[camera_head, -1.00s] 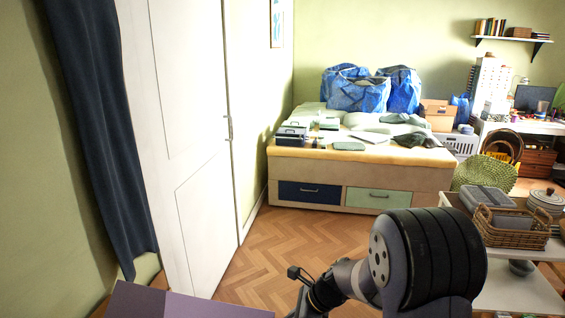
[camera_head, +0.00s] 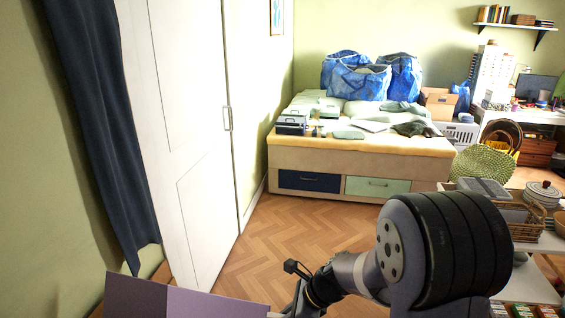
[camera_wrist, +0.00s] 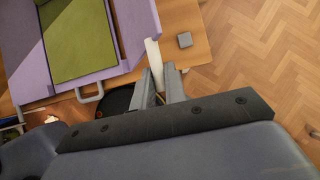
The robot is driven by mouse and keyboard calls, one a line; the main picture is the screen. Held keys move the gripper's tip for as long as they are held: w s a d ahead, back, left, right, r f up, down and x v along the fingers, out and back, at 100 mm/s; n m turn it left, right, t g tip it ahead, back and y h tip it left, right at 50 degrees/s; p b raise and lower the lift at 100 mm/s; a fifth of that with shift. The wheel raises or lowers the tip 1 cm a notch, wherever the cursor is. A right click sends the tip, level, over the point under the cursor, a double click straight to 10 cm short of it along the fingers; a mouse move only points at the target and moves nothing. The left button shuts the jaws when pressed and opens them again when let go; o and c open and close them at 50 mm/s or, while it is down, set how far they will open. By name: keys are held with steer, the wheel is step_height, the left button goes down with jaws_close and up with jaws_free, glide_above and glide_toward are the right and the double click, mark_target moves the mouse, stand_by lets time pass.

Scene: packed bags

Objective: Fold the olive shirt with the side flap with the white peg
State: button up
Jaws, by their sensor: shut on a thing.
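The olive shirt (camera_wrist: 75,35) lies flat on a purple folding board at the upper left of the wrist view. Part of it is cut off by the frame edge. The board's purple side flap (camera_wrist: 130,25) runs along the shirt's right side. The white peg (camera_wrist: 154,60) stands at the flap's outer edge. My gripper (camera_wrist: 160,85) is shut on the peg, with the peg's upper part showing past the fingertips. In the head view, purple board panels (camera_head: 185,301) show at the bottom left, and the shirt is not visible.
A small grey block (camera_wrist: 185,40) sits on the wooden surface right of the peg. A grey handle (camera_wrist: 90,95) is below the board. A bed (camera_head: 360,180) with blue bags (camera_head: 360,83) stands behind. A wicker basket (camera_head: 520,215) is at right. Herringbone floor between is clear.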

steer(key=shift+s+r, duration=0.15)
steer(key=s+r, duration=0.1)
steer(key=s+p, duration=0.1)
steer(key=shift+s+a+r, duration=0.35)
steer(key=shift+s, duration=0.05)
steer(key=s, duration=0.2)
steer(key=s+r, duration=0.1)
steer(key=shift+s+a+p, duration=0.15)
steer(key=shift+a+p, duration=0.15)
steer(key=shift+p, duration=0.1)
